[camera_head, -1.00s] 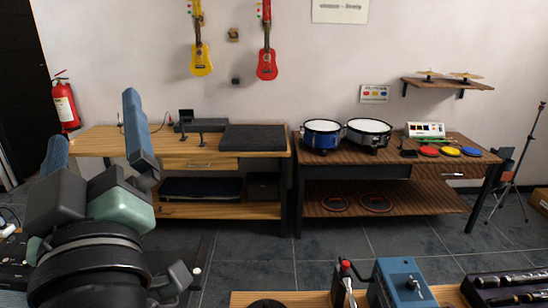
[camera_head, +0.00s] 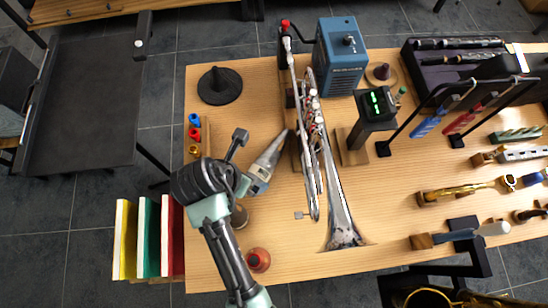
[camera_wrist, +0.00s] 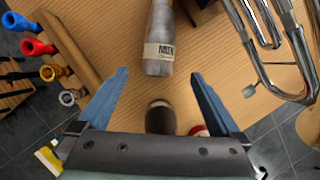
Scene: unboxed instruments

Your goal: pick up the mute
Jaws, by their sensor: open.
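The mute is a silver-grey cone (camera_head: 269,156) lying on the wooden table, left of the trumpet (camera_head: 313,140). In the wrist view the mute (camera_wrist: 160,38) shows a pale label near its wide end, and its narrow end is cut off at the top. My gripper (camera_wrist: 160,76) is open and empty, with its blue fingers on either side of the line of the mute, near its wide end. I cannot tell the height gap. In the head view my gripper (camera_head: 259,181) is at the mute's wide end and partly covers it.
A dark cylinder with a pale top (camera_wrist: 160,117) stands between the fingers' bases, and a red-based object (camera_head: 257,260) is nearby. A rack of coloured mouthpieces (camera_head: 194,134) is to the left. A black cone-shaped stand (camera_head: 220,86) and a blue box (camera_head: 340,55) stand farther back.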

